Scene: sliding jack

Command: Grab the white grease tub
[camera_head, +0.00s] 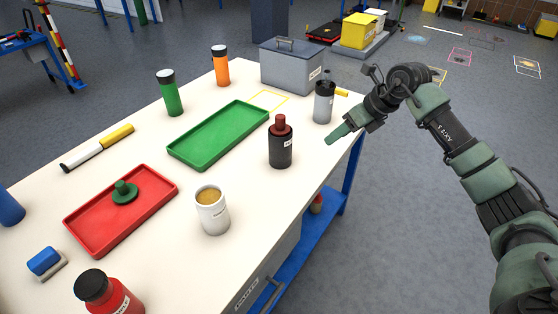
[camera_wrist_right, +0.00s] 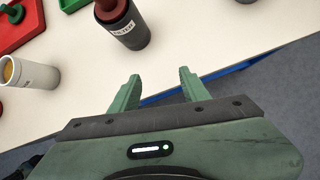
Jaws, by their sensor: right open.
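The white grease tub (camera_head: 212,212) stands upright and open near the front edge of the table, with tan grease inside. It also shows at the left edge of the right wrist view (camera_wrist_right: 30,74). My right gripper (camera_head: 338,133) is open and empty by the table's right edge, to the right of the tub and well apart from it. In the right wrist view its two green fingers (camera_wrist_right: 160,90) are spread with nothing between them. My left gripper is not in view.
A dark bottle with a red cap (camera_head: 280,145) stands between the tub and my right gripper. A grey canister (camera_head: 324,104), green tray (camera_head: 218,134), red tray (camera_head: 75,222) and red bottle (camera_head: 122,302) share the table (camera_head: 165,270). Bare tabletop surrounds the tub.

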